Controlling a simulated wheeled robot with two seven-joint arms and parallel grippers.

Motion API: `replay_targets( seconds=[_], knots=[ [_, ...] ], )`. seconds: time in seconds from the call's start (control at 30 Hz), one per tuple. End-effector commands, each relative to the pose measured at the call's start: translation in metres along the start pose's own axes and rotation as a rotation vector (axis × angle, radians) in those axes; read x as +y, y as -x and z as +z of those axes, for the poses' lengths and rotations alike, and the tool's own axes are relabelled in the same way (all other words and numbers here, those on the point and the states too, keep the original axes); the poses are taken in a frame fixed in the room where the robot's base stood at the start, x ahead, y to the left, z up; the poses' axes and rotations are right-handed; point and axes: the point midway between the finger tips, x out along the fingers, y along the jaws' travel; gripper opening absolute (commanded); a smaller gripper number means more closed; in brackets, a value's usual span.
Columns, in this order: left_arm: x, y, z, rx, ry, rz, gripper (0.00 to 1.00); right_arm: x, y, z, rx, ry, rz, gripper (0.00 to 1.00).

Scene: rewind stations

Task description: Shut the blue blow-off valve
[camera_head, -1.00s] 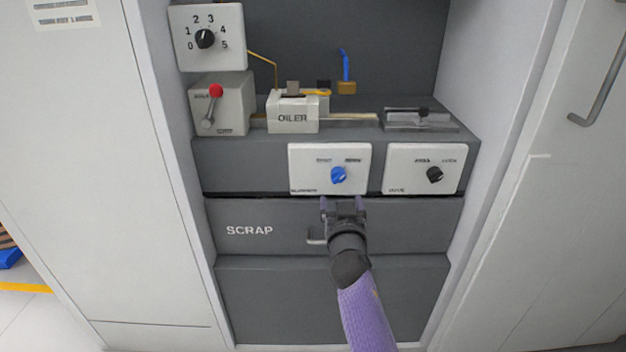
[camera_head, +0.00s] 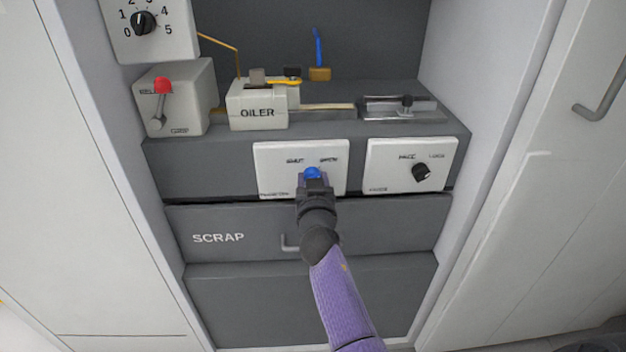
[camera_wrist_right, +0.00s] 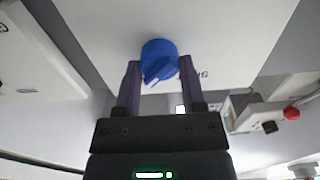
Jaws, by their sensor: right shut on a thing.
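The blue valve knob (camera_head: 312,173) is on a white panel (camera_head: 270,179) on the front of the grey bench. The panel's left label seems to read SHUT; the right label is blurred. My right gripper (camera_head: 313,181) has come up from below and is shut on the knob, hiding its lower part in the head view. In the wrist view the knob (camera_wrist_right: 159,60) sits between the two purple fingers, and its white pointer mark is on the side away from the upside-down SHUT label. My left gripper is not in view.
A second white panel (camera_head: 384,181) with a black knob (camera_head: 421,172) is close on the right. The SCRAP drawer (camera_head: 260,228) is just below. An oiler (camera_head: 257,112), a red-tipped lever (camera_head: 162,86) and a blue upright piece (camera_head: 318,48) are above. Cabinet walls flank the recess.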

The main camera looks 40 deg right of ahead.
Motion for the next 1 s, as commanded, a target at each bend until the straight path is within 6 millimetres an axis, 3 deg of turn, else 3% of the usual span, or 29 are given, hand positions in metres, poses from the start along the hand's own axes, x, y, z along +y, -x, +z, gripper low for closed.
replay_targets(
  seconds=[0.03,0.17,0.57,1.0],
  knots=[
    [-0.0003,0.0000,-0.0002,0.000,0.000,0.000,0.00,-0.0001,0.0000,0.0001,0.000,0.000,0.000,0.28],
    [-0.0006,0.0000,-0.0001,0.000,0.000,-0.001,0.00,0.0000,0.0000,0.0002,0.000,0.000,0.000,0.00],
    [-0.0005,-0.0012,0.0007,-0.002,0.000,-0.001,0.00,-0.0003,0.0001,0.0007,-0.001,0.075,0.000,0.00],
    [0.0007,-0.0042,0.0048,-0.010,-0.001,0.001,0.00,-0.0015,0.0001,0.0009,0.000,0.448,-0.001,0.00]
  ],
)
